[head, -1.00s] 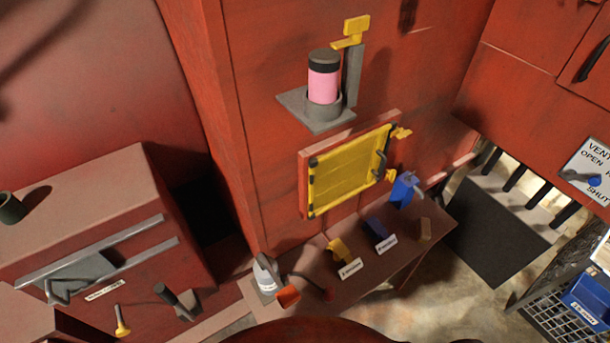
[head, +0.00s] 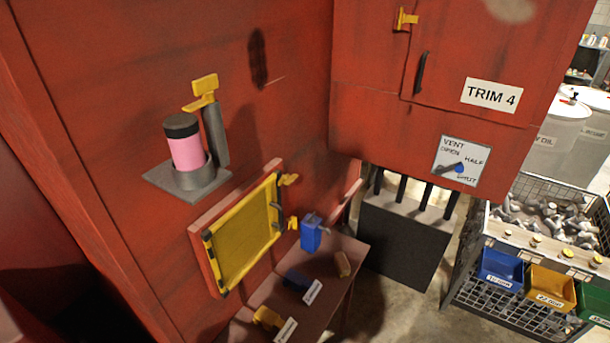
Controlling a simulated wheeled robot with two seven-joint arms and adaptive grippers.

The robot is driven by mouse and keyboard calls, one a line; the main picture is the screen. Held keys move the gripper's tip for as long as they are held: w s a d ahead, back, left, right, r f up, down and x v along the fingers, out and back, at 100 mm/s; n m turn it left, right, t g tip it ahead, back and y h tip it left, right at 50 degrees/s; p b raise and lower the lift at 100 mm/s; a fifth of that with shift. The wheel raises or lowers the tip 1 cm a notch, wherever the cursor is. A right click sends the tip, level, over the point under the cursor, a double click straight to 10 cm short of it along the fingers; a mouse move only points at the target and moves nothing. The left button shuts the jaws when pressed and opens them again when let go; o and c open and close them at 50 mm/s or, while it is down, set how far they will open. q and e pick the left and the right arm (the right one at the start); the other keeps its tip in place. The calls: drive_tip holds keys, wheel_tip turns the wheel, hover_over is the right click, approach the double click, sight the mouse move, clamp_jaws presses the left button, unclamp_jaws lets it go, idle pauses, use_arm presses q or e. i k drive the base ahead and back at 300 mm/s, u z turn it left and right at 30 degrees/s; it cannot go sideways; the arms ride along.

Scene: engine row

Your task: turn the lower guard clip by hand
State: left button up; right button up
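The yellow guard (head: 243,237) sits in a red frame on the red engine wall, left of centre in the head view. A dark handle stands near its right edge. The lower guard clip (head: 293,223), small and yellow, is at the right side of the guard, just left of a blue can. The upper guard clip (head: 289,180) is above it at the guard's upper right corner. The lower clip's exact angle is too small to tell. Neither of my grippers is in view.
A shelf below the guard holds the blue can (head: 311,233) and labelled yellow and blue pieces. A pink jar (head: 186,152) stands on a grey bracket above. A red cabinet (head: 440,90) with a vent dial (head: 458,168) juts out at right. Coloured bins (head: 501,269) stand far right.

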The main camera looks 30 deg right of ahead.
sight(292, 220)
drive_tip(key=z, duration=1)
